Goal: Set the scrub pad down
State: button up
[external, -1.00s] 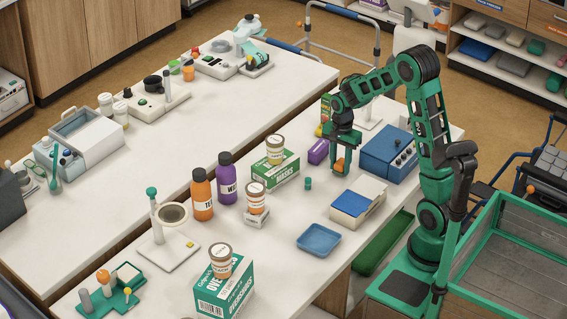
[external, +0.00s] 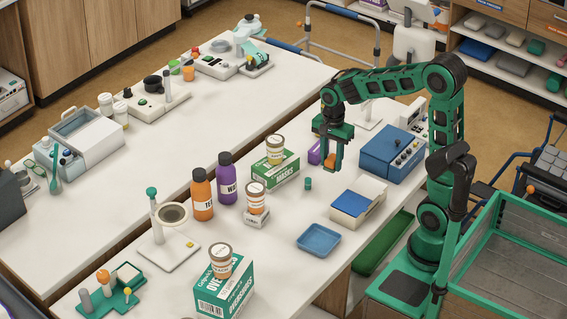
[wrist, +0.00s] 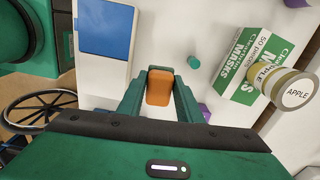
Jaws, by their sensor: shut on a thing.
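The scrub pad (wrist: 159,87) is a small orange block with rounded edges. My gripper (wrist: 159,88) is shut on it, with a green finger on each side in the wrist view. In the external view my gripper (external: 332,160) hangs over the right part of the near table, and the orange pad (external: 330,161) shows between its fingers. The pad appears to be held above the white table top (external: 290,222). A purple box (external: 314,153) is partly hidden behind my gripper.
A blue-topped white box (external: 357,203), a blue tray (external: 318,240) and a small green cylinder (external: 308,183) stand nearby. A green masks box (external: 276,170) carries a jar (external: 275,149). A blue device (external: 390,155) is at the right. Bare table lies around the green cylinder.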

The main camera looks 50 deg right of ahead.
jog(key=s+a+n, duration=0.2)
jog(key=a+n, duration=0.2)
jog(key=a, duration=0.8)
jog(key=s+a+n, duration=0.2)
jog(key=a+n, duration=0.2)
jog(key=a, duration=0.9)
jog(key=s+a+n, duration=0.9)
jog(key=s+a, duration=1.1)
send_over(289, 283)
notch_tip(289, 283, down, 7)
jog(key=shift+s+a+r, duration=0.1)
jog(key=shift+f, duration=2)
jog(key=shift+f, duration=0.1)
jog(key=o, duration=1)
jog(key=shift+o, duration=0.2)
